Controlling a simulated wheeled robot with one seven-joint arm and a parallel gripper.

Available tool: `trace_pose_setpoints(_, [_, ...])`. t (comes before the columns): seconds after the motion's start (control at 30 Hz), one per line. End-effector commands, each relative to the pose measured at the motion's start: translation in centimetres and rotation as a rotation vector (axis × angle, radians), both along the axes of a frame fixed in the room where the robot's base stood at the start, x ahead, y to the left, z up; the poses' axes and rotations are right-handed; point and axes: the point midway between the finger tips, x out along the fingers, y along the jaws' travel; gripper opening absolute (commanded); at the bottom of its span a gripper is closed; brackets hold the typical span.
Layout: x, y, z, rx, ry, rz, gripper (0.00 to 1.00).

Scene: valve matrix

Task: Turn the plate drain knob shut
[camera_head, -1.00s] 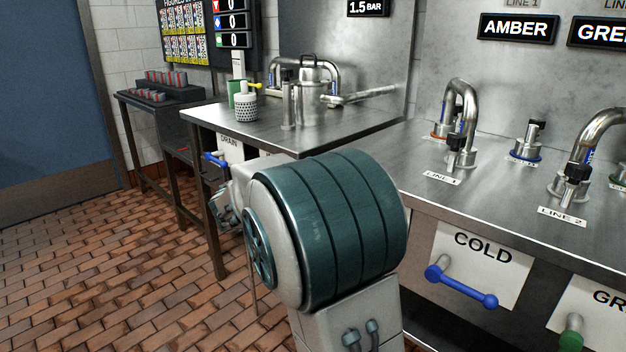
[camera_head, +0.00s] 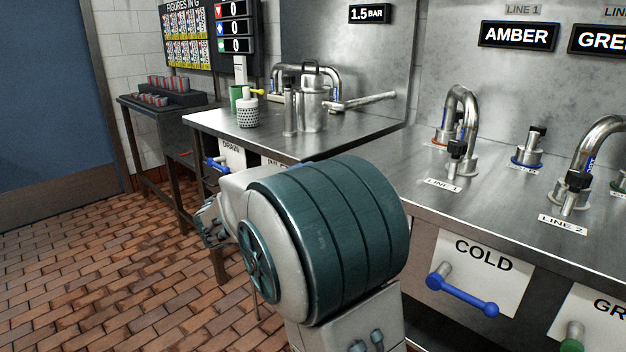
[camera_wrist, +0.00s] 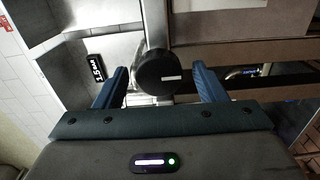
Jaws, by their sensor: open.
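A DRAIN label (camera_head: 231,151) is on the front of the far steel table, with a blue handle (camera_head: 216,163) sticking out beside it. A second label to its right is partly hidden by my arm. In the wrist view, a dark round knob (camera_wrist: 158,74) with a short white mark faces me between the fingers of my gripper (camera_wrist: 160,80). The fingers are open, one on each side of it, with gaps visible. I cannot tell for sure that this is the drain knob. My gripper's fingers are not clearly visible in the head view.
The far steel table (camera_head: 345,138) holds a kettle-like vessel (camera_head: 313,105), pipes and a patterned cup (camera_head: 248,112). A nearer counter carries bent taps and a blue COLD handle (camera_head: 462,296) on its front. Brick floor at left is open.

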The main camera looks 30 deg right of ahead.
Motion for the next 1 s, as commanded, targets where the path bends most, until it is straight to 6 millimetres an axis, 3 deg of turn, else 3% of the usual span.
trace_pose_setpoints(0.2, [-1.7,5.0,0.3,0.000,0.002,0.006,0.64])
trace_pose_setpoints(0.43, [-3.1,8.7,0.1,0.000,0.002,0.003,0.64])
trace_pose_setpoints(0.6, [-3.5,9.8,0.0,0.001,0.001,0.002,0.64])
trace_pose_setpoints(1.0, [-3.6,9.8,0.0,0.001,0.001,0.001,0.64])
